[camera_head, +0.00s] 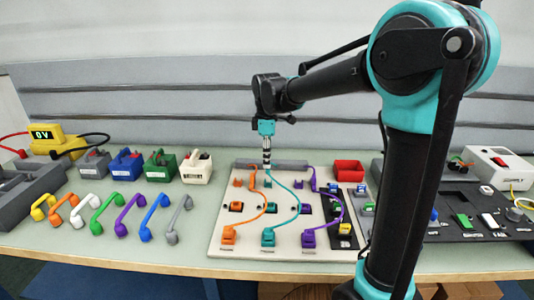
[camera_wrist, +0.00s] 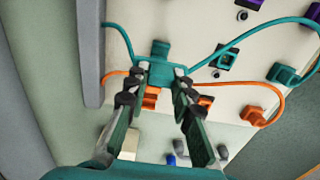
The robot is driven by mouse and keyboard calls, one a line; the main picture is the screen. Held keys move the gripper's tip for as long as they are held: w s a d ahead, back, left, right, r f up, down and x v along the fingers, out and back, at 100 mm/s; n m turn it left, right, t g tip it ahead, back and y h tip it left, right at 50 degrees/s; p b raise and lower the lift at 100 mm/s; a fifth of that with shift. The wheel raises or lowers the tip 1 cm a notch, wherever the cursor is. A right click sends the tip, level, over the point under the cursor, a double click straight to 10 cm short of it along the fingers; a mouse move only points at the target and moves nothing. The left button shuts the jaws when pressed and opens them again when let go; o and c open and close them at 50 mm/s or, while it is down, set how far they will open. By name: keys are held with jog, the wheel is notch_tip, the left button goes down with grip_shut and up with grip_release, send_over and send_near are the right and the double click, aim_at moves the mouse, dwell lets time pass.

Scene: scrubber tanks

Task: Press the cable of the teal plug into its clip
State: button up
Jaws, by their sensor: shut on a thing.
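The teal plug (camera_head: 268,237) sits at the board's front edge in the middle column; it also shows in the wrist view (camera_wrist: 283,74). Its teal cable (camera_head: 296,206) curves back to my gripper (camera_head: 267,164). In the wrist view, my gripper (camera_wrist: 160,74) is shut on a teal piece of the cable (camera_wrist: 159,68) between its fingertips, and thin cable runs out on both sides. A teal part (camera_wrist: 160,47) just beyond it looks like the clip. The two overlap, so I cannot tell whether the cable is seated.
The orange cable (camera_head: 262,207) runs close on the left, with the orange clip (camera_wrist: 151,98) partly behind my finger. The purple cable (camera_head: 339,208) is on the right. A grey bar (camera_wrist: 89,50) edges the board. A red bin (camera_head: 348,170) stands right of it.

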aim_at(267, 170)
jog(key=shift+f, duration=2.45)
jog(key=shift+f, duration=0.25)
jog(key=shift+f, duration=0.35)
jog(key=shift+f, duration=0.35)
jog(key=o, duration=1.5)
jog(key=shift+r, duration=4.25)
